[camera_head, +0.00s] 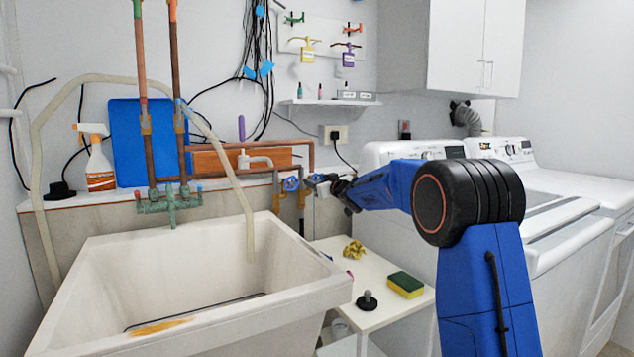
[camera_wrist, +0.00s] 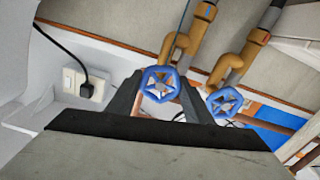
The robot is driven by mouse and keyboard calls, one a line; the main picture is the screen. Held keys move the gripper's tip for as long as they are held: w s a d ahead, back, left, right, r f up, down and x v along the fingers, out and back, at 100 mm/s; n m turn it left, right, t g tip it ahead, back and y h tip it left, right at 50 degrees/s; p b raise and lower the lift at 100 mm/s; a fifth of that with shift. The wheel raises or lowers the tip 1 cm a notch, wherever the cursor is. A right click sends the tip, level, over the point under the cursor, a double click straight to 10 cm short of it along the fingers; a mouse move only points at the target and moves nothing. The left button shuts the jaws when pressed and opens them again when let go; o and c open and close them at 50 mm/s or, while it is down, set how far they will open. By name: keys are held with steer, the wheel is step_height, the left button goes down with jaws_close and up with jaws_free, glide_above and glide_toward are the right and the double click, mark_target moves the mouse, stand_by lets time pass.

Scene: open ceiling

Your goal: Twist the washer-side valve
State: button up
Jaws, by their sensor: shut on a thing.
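Two blue valve handles on copper pipes are at the wall behind the sink. The washer-side valve (camera_wrist: 152,76) is between my fingertips in the wrist view, with a finger on each side. The other blue valve (camera_wrist: 224,102) is to its right there, clear of the fingers; it also shows in the head view (camera_head: 290,184). In the head view my gripper (camera_head: 313,184) is at the wall just right of that valve and mostly hides the washer-side one. My gripper is shut on the washer-side valve handle.
The sink (camera_head: 290,272) is left of my arm. The washer (camera_head: 553,215) stands to the right. A white side table (camera_head: 330,249) below holds a sponge (camera_head: 405,285), a yellow crumpled thing and a black knob-like thing. A black plug and cord (camera_head: 341,150) hang above my gripper.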

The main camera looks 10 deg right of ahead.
steer(key=n, duration=0.7)
steer(key=shift+a+f, duration=0.1)
steer(key=n, duration=0.6)
steer(key=shift+f+n, duration=0.15)
steer(key=shift+n, duration=0.15)
steer(key=n, duration=0.4)
steer(key=shift+f, duration=0.1)
steer(key=shift+f+n, duration=0.1)
steer(key=shift+n, duration=2)
steer(key=shift+s, duration=0.1)
steer(key=o, duration=1)
